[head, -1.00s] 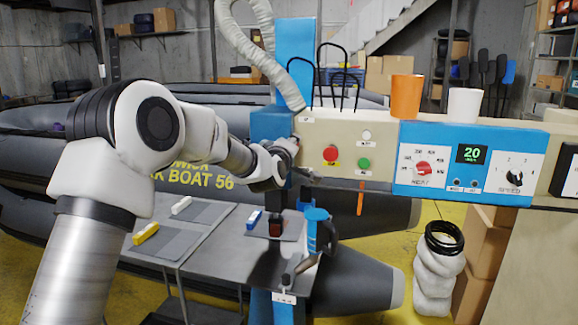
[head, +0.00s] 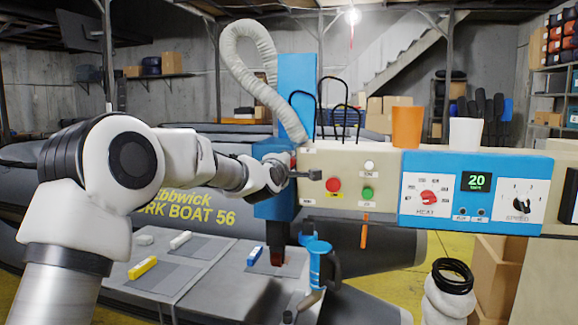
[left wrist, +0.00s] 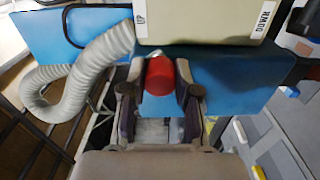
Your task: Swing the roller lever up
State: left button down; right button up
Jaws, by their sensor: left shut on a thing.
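My left gripper (head: 280,172) is at the upper left end of the machine's cream control panel (head: 385,165). In the left wrist view its two dark fingers (left wrist: 160,100) close on the sides of a red cylindrical knob (left wrist: 159,76), which looks like the roller lever's handle. A bit of red shows beside the gripper in the head view. The lever's shaft is mostly hidden by the gripper. A dark bar (head: 308,175) sticks out to the right of the fingers; I cannot tell what it belongs to. My right gripper is not in view.
A white hose (head: 255,90) and black wire loops stand above the panel. Red (head: 333,185) and green (head: 368,193) buttons are close right of the gripper. An orange lever (head: 364,232) hangs under the panel. A grey worktable (head: 205,285) is below.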

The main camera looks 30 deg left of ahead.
pick_arm(q)
jog(key=shift+r, duration=0.1)
jog(key=c, duration=0.8)
grip_release()
jog(key=shift+a, duration=0.15)
jog(key=shift+c, duration=0.2)
jog(key=shift+s, duration=0.1)
jog(key=v, duration=1.1)
jog(key=shift+s, duration=0.4)
